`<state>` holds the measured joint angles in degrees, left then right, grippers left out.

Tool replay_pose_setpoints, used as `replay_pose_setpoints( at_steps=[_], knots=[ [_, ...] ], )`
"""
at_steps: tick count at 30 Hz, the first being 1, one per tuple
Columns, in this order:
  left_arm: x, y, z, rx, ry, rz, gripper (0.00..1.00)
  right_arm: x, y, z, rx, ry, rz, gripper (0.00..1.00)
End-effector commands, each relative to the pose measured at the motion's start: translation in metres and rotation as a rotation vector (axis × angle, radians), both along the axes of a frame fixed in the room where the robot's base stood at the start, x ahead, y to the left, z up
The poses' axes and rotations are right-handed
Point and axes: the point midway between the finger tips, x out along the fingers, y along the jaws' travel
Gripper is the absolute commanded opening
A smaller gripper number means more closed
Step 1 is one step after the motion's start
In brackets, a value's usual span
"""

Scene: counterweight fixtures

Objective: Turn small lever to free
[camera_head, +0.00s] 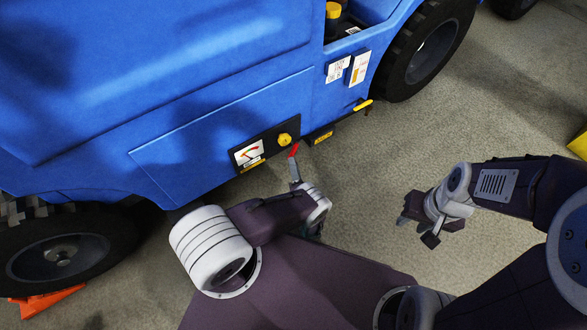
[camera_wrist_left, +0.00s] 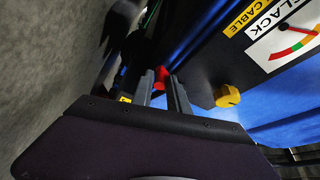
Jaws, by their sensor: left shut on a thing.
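A yellow knob (camera_head: 284,140) sits on the panel beside the lever; it also shows in the left wrist view (camera_wrist_left: 227,96). A yellow handle (camera_head: 363,105) juts out further right. An orange chock (camera_head: 47,302) lies by the left wheel (camera_head: 62,250).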

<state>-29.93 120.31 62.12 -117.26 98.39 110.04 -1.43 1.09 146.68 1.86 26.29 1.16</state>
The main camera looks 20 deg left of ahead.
Motion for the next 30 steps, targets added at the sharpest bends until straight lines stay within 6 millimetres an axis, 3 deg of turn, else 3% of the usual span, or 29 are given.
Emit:
replay_pose_setpoints(
  at_steps=[21, 22, 23, 30],
  knots=[
    [0.0065, -0.0014, 0.0018, -0.042, -0.062, 0.008, 0.00, 0.0000, 0.0000, -0.0062, 0.000, 0.000, 0.000, 0.36],
    [0.0064, -0.0013, 0.0018, -0.042, -0.062, 0.008, 0.28, 0.0000, 0.0000, -0.0062, 0.000, 0.000, 0.000, 0.36],
    [0.0064, -0.0013, 0.0018, -0.042, -0.062, 0.008, 0.37, 0.0000, 0.0000, -0.0062, 0.000, 0.000, 0.000, 0.36],
    [0.0050, -0.0019, 0.0000, -0.040, -0.056, 0.006, 0.38, 0.0001, 0.0000, -0.0064, 0.000, 0.000, 0.000, 0.36]
  ],
)
